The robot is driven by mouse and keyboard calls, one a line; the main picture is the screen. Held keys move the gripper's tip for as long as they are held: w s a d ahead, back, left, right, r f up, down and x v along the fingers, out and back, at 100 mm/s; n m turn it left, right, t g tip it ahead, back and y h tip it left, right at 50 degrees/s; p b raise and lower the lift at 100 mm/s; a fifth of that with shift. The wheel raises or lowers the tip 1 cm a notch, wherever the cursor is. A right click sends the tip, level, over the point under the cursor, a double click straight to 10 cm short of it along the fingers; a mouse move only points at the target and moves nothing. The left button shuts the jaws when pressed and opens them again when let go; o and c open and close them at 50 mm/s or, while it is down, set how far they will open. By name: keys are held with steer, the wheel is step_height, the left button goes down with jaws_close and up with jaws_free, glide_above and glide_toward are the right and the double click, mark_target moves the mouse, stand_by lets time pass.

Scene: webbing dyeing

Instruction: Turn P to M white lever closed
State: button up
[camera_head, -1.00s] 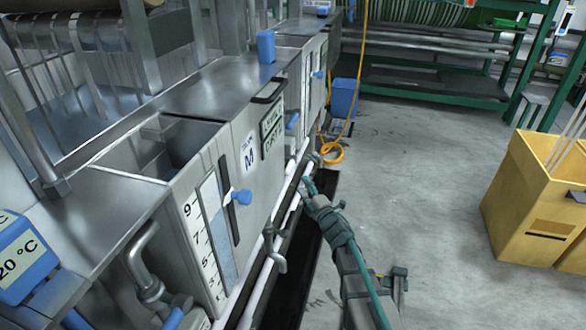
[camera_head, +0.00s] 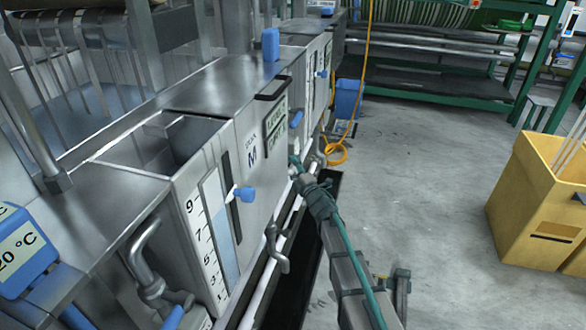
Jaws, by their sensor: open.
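The tank marked M (camera_head: 251,155) stands at centre-left, with a level scale and a blue knob (camera_head: 243,194) on its front. White pipes (camera_head: 262,289) run low along the tank fronts. A bent grey-white handle (camera_head: 275,248) stands on this pipework, below and right of the blue knob. I cannot tell whether it is the P to M white lever or how that lever is set. My gripper (camera_head: 295,165) is open, beside the tank front, right of the M label and above the pipes. The arm hides part of the pipework there, and contact cannot be judged.
A dark floor channel (camera_head: 293,284) lies below the pipes. A yellow crate (camera_head: 525,215) stands at right. An orange hose (camera_head: 337,154) and a blue bin (camera_head: 347,97) are beyond my gripper. The grey floor between the arm and crate is clear.

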jaws_close()
stand_by(0.3)
steer(key=shift+d+f, duration=0.1)
